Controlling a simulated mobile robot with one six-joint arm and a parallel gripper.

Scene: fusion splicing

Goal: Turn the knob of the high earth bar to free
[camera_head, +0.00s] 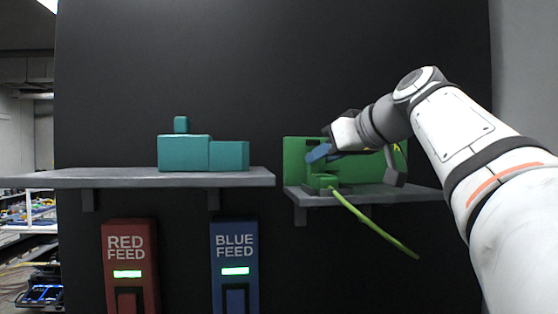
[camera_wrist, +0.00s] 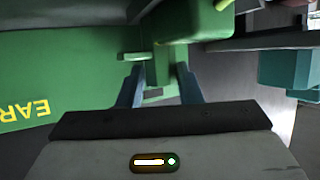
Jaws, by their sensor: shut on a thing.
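The green earth bar (camera_head: 294,158) stands on the right-hand shelf, with a green back panel and a green block in front. Its panel fills the left of the wrist view (camera_wrist: 50,75), with yellow letters "EAR" upside down. My gripper (camera_head: 318,152) reaches in from the right, its blue fingers at the front of the bar. In the wrist view the fingers (camera_wrist: 160,88) stand on either side of a slim green knob (camera_wrist: 161,68) and are shut on it. In the head view the knob is hard to make out, and which position it marks cannot be read.
A yellow-green cable (camera_head: 375,222) hangs from the bar over the edge of the right shelf (camera_head: 320,200). Teal blocks (camera_head: 184,153) sit on the left shelf (camera_head: 100,178). Red feed (camera_head: 130,260) and blue feed (camera_head: 235,257) boxes are below it. A gap separates the shelves.

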